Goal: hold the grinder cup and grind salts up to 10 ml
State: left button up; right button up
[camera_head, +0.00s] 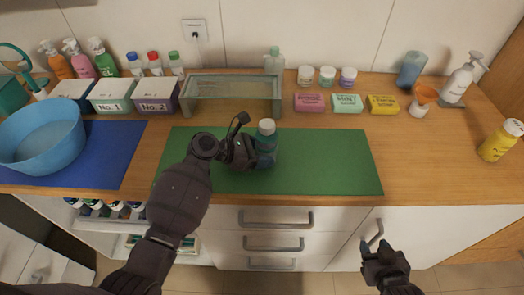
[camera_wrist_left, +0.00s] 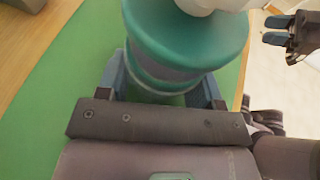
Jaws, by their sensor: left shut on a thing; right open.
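The grinder cup (camera_head: 265,148) is a teal, bottle-like cup with a pale top, upright over the green mat (camera_head: 325,160). My left gripper (camera_head: 250,150) is shut around its side. In the left wrist view the teal cup (camera_wrist_left: 180,45) fills the space between the two fingers of my left gripper (camera_wrist_left: 165,88), and its lower part is partly hidden. I cannot tell whether its base touches the mat. My right gripper (camera_head: 374,250) is open and empty, in front of the counter's front edge and below its top. It also shows in the left wrist view (camera_wrist_left: 278,30).
A glass-like rack (camera_head: 232,86) stands behind the mat. Boxes labelled No.1 (camera_head: 112,97) and No.2 (camera_head: 155,97), a blue bowl (camera_head: 40,135) and bottles stand left. Small jars, coloured soap boxes (camera_head: 347,103) and a funnel (camera_head: 425,95) stand right. The mat's right half is clear.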

jog(key=shift+s+f, duration=0.15)
jog(key=shift+s, duration=0.15)
dwell(0.4)
jog(key=shift+w, duration=0.1)
